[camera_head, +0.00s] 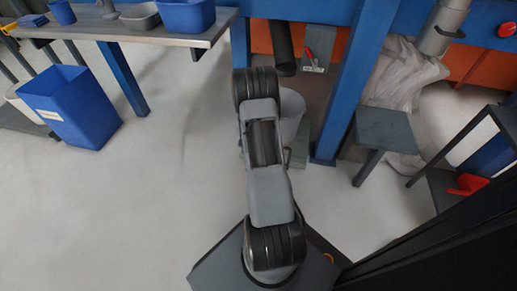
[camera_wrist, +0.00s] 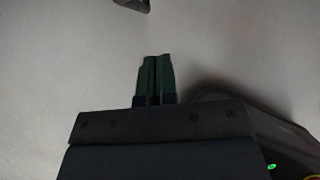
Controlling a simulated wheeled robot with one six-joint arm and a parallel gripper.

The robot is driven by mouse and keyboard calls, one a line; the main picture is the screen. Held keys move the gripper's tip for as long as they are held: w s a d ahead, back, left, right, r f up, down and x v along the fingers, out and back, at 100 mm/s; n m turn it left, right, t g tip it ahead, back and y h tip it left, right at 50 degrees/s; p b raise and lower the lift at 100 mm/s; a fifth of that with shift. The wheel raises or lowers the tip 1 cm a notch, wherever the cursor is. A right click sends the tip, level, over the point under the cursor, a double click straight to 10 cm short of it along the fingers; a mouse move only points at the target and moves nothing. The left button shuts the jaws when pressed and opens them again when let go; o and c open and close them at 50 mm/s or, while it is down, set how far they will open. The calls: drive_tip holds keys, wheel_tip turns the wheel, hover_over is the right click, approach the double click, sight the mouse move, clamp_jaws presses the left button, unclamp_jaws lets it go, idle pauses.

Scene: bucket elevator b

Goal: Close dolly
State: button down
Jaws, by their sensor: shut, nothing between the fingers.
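My gripper (camera_wrist: 155,78) shows in the wrist view as two dark green fingers. They are pressed together with nothing between them, over a plain pale floor. In the head view my arm hides the gripper. No dolly can be clearly made out. A pale grey bucket (camera_head: 291,112) stands below a dark pipe (camera_head: 284,48), partly hidden behind my arm. A low grey-green piece (camera_head: 299,152) shows beside the bucket's foot; I cannot tell whether it is part of a dolly.
A blue post (camera_head: 345,85) stands right of the bucket, with a grey stool (camera_head: 384,128) beside it. A blue bin (camera_head: 72,105) and a workbench (camera_head: 130,30) are at the left. A small dark object (camera_wrist: 132,4) shows at the wrist view's top edge.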

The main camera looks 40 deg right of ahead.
drive_tip(key=shift+w+d+f+p, duration=0.15)
drive_tip(key=shift+w+d+p, duration=0.25)
drive_tip(key=shift+d, duration=0.3)
drive_tip(key=shift+w+d+f+p, duration=0.1)
drive_tip(key=shift+w+d+p, duration=0.3)
drive_tip(key=shift+d, duration=0.25)
drive_tip(key=shift+w+d+f+p, duration=0.15)
drive_tip(key=shift+w+d+p, duration=0.25)
drive_tip(key=shift+d, duration=0.3)
